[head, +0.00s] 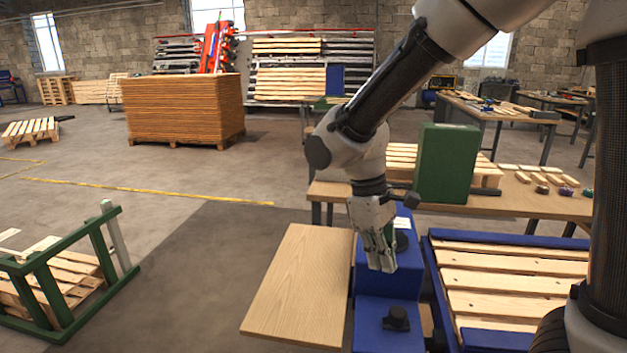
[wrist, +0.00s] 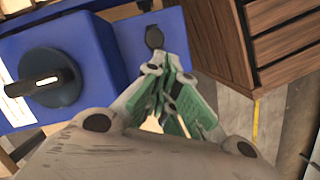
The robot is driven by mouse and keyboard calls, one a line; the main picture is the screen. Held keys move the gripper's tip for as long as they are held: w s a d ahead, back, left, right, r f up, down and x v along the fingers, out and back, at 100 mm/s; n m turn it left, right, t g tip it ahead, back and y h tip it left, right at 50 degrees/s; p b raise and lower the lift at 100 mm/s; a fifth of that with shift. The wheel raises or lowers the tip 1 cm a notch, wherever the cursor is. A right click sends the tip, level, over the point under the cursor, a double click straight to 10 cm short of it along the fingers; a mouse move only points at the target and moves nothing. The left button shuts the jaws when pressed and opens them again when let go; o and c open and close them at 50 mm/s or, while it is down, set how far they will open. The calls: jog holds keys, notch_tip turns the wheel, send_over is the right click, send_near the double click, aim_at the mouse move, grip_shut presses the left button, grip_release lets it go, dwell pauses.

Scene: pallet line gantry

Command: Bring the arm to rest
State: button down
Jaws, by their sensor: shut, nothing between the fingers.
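My gripper (head: 382,262) points down in front of a blue machine housing (head: 372,283) in the head view. Its fingers are shut with nothing between them. In the wrist view the gripper (wrist: 178,90) shows its green-sided fingers together, close to the blue housing (wrist: 95,50). I cannot tell whether they touch it. My arm is bent, reaching down from the upper right. A black knob (wrist: 48,78) with a pale bar sits on the housing at the left of the wrist view. Another dark knob (head: 397,319) shows lower down in the head view.
A wooden board (head: 300,285) lies left of the housing. A blue-edged slatted pallet bed (head: 515,285) is at its right. A bench with a green box (head: 446,165) stands behind. A green frame (head: 60,270) is at far left. Open floor (head: 170,235) lies between.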

jog(key=s+d+r+m+t, duration=0.2)
jog(key=s+d+r+m, duration=0.1)
jog(key=d, duration=0.4)
jog(key=s+d+r+m+t+y, duration=0.1)
jog(key=s+d+r+m+t, duration=0.1)
jog(key=d+r, duration=0.3)
jog(key=s+d+r+m+t+y, duration=0.1)
jog(key=s+d+r+m, duration=0.3)
jog(key=d, duration=0.6)
jog(key=shift+s+r+m+t, duration=0.2)
jog(key=shift+r+m+t, duration=0.2)
jog(key=shift+t, duration=0.2)
